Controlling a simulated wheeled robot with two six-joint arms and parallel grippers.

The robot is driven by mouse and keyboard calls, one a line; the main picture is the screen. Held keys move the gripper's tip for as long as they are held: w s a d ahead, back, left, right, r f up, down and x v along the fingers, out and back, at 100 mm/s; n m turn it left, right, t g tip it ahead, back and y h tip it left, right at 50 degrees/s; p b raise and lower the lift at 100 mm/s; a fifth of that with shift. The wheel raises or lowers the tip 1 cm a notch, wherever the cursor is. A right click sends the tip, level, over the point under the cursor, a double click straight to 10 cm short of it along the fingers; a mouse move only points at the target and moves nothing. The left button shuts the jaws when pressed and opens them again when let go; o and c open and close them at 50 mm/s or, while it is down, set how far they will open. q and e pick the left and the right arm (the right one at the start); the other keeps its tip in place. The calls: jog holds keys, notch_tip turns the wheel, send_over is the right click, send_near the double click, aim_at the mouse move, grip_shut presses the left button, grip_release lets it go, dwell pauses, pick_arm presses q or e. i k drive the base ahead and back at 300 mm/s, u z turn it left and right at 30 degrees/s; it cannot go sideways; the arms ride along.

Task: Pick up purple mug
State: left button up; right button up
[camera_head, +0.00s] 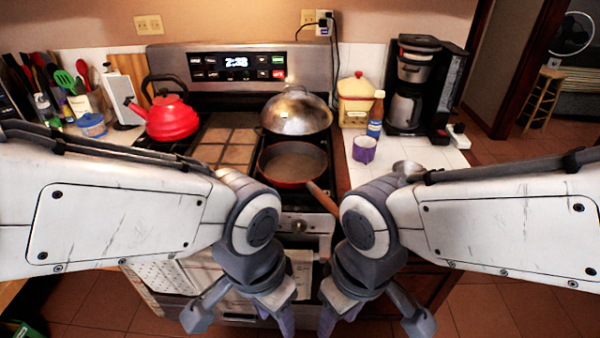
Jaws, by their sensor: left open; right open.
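The purple mug (364,149) stands on the white tiled counter to the right of the stove. It looks upright, with a pale band around it. My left gripper (240,318) hangs low in front of the stove, with its fingers apart and nothing between them. My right gripper (375,322) hangs low to the right of it, also open and empty. Both grippers are nearer to me than the mug and well apart from it. The fingertips run close to the lower picture edge.
A red pan (292,164) sits on the stove, its wooden handle (322,197) pointing toward my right arm. A red kettle (171,117) is left.

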aim_at(364, 146)
jog(key=z, duration=2.05)
jog(key=i, duration=1.6)
jog(key=u, duration=3.4)
jog(key=i, duration=0.5)
jog(key=z, duration=0.1)
